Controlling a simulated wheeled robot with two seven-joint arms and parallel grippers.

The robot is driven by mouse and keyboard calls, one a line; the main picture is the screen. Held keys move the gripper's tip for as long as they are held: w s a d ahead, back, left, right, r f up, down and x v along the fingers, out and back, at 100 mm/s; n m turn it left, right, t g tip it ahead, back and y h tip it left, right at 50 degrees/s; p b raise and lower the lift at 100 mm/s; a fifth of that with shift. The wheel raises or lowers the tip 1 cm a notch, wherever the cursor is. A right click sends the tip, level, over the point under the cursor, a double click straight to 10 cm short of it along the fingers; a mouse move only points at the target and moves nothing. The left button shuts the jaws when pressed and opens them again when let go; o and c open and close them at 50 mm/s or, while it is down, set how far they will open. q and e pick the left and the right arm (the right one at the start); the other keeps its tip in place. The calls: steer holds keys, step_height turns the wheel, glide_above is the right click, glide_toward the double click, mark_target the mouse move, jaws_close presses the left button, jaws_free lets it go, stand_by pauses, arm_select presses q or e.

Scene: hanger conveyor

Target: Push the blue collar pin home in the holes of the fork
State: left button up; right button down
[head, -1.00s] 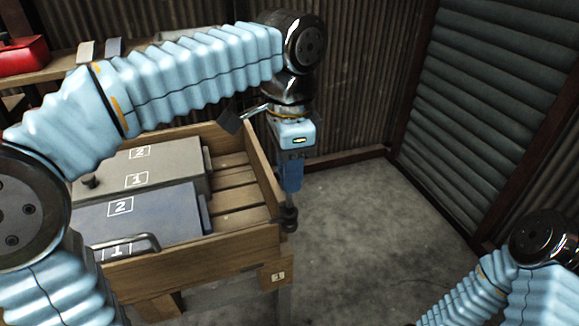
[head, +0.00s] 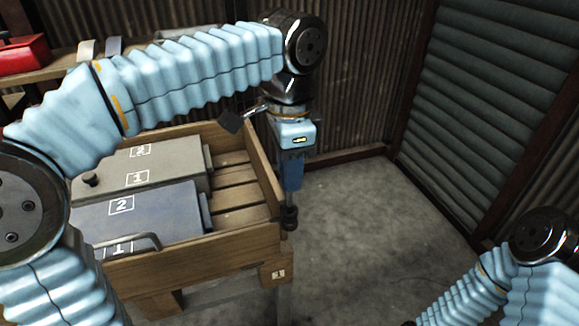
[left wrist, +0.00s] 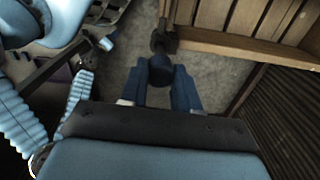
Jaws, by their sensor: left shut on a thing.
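My left gripper (head: 290,190) points down at the right corner of the wooden crate. In the left wrist view its two blue fingers (left wrist: 160,88) are shut on the blue collar pin (left wrist: 160,70), a dark blue round piece between the fingertips. The dark fork (left wrist: 165,40) is just beyond the pin, beside the crate's edge. In the head view a dark piece that looks like the fork (head: 289,216) is right under the fingertips. The holes are hidden, and I cannot tell how deep the pin sits. My right gripper is out of view.
The wooden crate (head: 195,243) holds a grey box (head: 145,165) and a blue-grey box (head: 150,218) with a handle. A shelf with a red box (head: 22,55) is at the back left. The concrete floor (head: 380,215) to the right is clear, with corrugated walls behind.

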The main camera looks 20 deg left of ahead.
arm_select(q)
steer(key=shift+f, duration=0.5)
stand_by(0.8)
steer(key=shift+p, duration=0.35)
stand_by(1.1)
steer(key=shift+f, duration=1.35)
stand_by(3.9)
